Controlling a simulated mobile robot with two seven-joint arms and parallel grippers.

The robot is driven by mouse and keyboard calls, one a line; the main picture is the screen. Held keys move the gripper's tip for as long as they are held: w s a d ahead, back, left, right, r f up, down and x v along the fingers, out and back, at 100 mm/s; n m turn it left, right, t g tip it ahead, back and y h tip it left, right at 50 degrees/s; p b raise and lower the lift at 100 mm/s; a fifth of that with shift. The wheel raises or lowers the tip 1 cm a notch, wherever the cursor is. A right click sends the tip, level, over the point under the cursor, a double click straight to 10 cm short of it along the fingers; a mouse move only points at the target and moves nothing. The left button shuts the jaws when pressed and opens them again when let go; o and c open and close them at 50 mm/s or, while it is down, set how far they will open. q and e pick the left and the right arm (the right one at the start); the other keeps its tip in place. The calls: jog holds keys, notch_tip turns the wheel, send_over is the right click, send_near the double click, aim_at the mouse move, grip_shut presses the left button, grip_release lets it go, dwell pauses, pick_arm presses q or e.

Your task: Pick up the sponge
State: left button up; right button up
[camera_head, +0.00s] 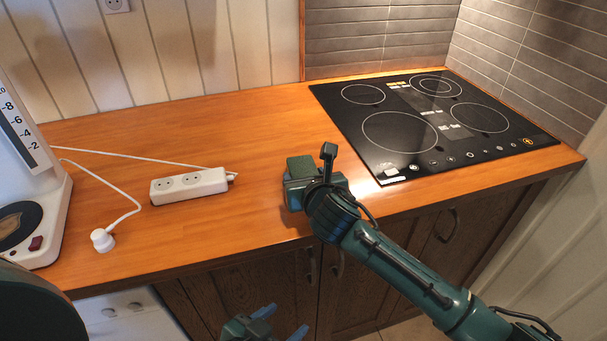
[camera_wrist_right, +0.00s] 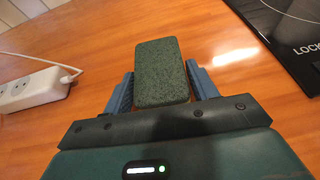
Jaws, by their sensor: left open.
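The sponge is a dark green, speckled block (camera_wrist_right: 162,72), seen in the right wrist view between the two blue fingers of my right gripper (camera_wrist_right: 161,85). The fingers lie close along both its sides; whether they press on it I cannot tell. In the head view, the sponge (camera_head: 300,166) shows at the tip of my right gripper (camera_head: 312,178), over the front part of the wooden counter (camera_head: 240,125). My left gripper (camera_head: 281,322) is open and empty, at the bottom of the head view in front of the cabinets.
A white power strip (camera_head: 188,186) with a cable lies left of the sponge. A white plug (camera_head: 102,240) and a white kitchen scale (camera_head: 50,215) are farther left. A black cooktop (camera_head: 430,120) lies to the right. The counter behind the sponge is clear.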

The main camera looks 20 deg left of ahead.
jog(key=c, duration=0.6)
jog(key=shift+o, duration=0.2)
